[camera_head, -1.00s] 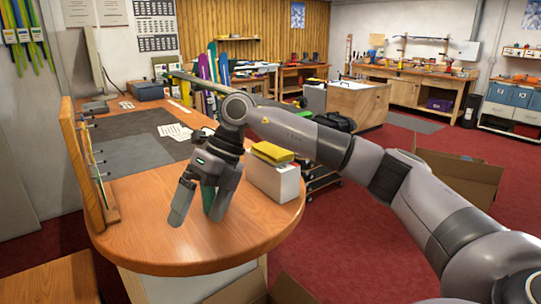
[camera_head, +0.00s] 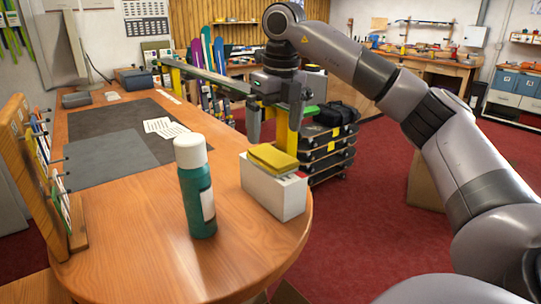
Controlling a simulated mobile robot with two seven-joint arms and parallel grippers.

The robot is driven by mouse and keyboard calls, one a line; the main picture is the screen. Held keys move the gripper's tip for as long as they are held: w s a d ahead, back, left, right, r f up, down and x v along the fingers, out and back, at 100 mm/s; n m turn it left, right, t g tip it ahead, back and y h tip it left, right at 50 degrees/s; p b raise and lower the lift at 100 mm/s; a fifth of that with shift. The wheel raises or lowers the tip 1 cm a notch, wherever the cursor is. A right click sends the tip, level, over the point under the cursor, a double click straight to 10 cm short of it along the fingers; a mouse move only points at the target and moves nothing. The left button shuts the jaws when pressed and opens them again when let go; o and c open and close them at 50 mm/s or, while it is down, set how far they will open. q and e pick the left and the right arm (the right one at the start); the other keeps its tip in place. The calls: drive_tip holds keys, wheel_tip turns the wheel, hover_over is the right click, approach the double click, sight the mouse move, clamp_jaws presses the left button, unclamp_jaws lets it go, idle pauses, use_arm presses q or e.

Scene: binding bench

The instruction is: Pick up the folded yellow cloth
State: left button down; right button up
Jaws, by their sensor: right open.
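The folded yellow cloth (camera_head: 272,158) lies on top of a white box (camera_head: 275,192) near the rounded right edge of the wooden bench. My right gripper (camera_head: 275,128) is open, its fingers pointing down above or just behind the cloth in the head view. The fingers look apart from the cloth, with nothing held between them. A yellow post (camera_head: 283,133) shows behind the fingers. My left gripper is not in view.
A green bottle with a white cap (camera_head: 197,190) stands upright left of the box. Dark mats (camera_head: 105,145) and paper sheets (camera_head: 165,128) lie farther back on the bench (camera_head: 140,235). A wooden rack (camera_head: 30,170) stands at the left.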

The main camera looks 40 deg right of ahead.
drive_tip(key=f, duration=0.2)
drive_tip(key=w+f, duration=0.1)
drive_tip(key=f, duration=0.3)
drive_tip(key=shift+w+d+f+p, duration=0.15)
drive_tip(key=shift+w+d+p, duration=0.1)
drive_tip(key=shift+p, duration=0.15)
drive_tip(key=shift+c, duration=0.3)
drive_tip(key=c, duration=1)
drive_tip(key=shift+c, duration=0.2)
wheel_tip(320, 180, up, 12)
wheel_tip(320, 180, up, 8)
drive_tip(key=p, duration=0.4)
hover_over(271, 154)
drive_tip(key=shift+s+a, duration=0.1)
drive_tip(key=shift+s, duration=0.05)
